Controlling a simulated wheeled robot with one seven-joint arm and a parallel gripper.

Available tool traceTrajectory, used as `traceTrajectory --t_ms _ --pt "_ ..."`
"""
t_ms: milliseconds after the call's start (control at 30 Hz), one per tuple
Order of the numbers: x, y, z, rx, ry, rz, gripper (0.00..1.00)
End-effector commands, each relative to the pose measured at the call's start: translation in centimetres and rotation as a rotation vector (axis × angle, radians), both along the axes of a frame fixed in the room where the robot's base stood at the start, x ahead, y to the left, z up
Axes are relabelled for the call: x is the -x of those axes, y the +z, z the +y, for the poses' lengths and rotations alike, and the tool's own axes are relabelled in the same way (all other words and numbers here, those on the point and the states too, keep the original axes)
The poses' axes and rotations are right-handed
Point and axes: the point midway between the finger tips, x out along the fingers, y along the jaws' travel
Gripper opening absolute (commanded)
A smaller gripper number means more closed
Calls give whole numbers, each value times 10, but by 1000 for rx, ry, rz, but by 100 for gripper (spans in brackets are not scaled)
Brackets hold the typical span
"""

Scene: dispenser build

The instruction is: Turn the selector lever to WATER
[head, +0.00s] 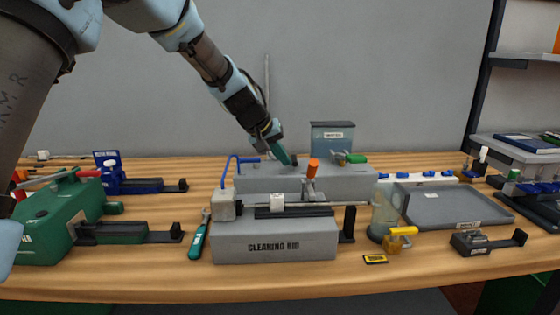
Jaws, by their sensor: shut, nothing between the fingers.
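My gripper (285,157) is shut and empty, with its teal fingers pointing down to the right. Its tips are low over the back of the grey bench unit (262,180), near a small dark part; I cannot tell whether they touch. An orange-knobbed lever (313,167) stands roughly upright just right of the gripper, behind the cleaning rig (275,240); its base is partly hidden. A labelled tank (333,140), whose label seems to read WATER, stands behind, with a green handle (354,158) at its lower right. I cannot tell for certain which handle is the selector lever.
A blue bent pipe (229,165) rises at the rig's left. A clear jar (384,215) and yellow-handled valve (400,238) stand to its right, before a grey tray (450,205). A green machine (65,220) is at left, a teal tool (199,238) beside the rig.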

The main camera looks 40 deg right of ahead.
Motion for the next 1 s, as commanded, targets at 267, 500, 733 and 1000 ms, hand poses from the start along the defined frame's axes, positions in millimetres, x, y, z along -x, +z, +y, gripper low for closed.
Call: traceTrajectory --t_ms 267,500,733,1000 --pt "14 4 -4 -1 213 -2 0" --pt "18 2 -7 -1 268 0 0" --pt "19 1 -7 -1 269 1 0" --pt "14 1 -10 0 269 1 0"
